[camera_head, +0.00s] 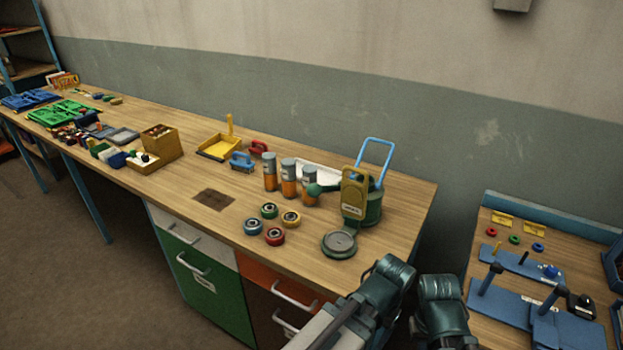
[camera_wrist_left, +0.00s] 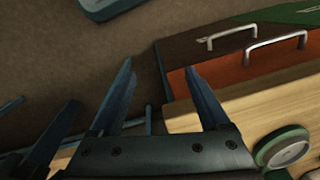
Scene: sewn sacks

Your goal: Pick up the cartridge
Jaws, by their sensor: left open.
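Three upright cylinders with orange bodies and grey upper parts stand in a row near the back of the wooden bench: the left one (camera_head: 270,172), the middle one (camera_head: 289,178) and the right one (camera_head: 309,187). They look like cartridges; I cannot tell which one the task means. A green item partly covers the right one. My left gripper (camera_wrist_left: 158,78) is open and empty in the left wrist view, its fingers over the floor beside the bench. No cylinder shows in that view. My right gripper's fingers are not visible.
Behind the round green-rimmed grey dish (camera_head: 340,243) stands a green can (camera_head: 372,205) with a blue handle. Several coloured rings (camera_head: 274,236) lie before the cylinders. A yellow dustpan (camera_head: 217,147) is left. The bench's front edge has drawers with protruding handles (camera_head: 294,296).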

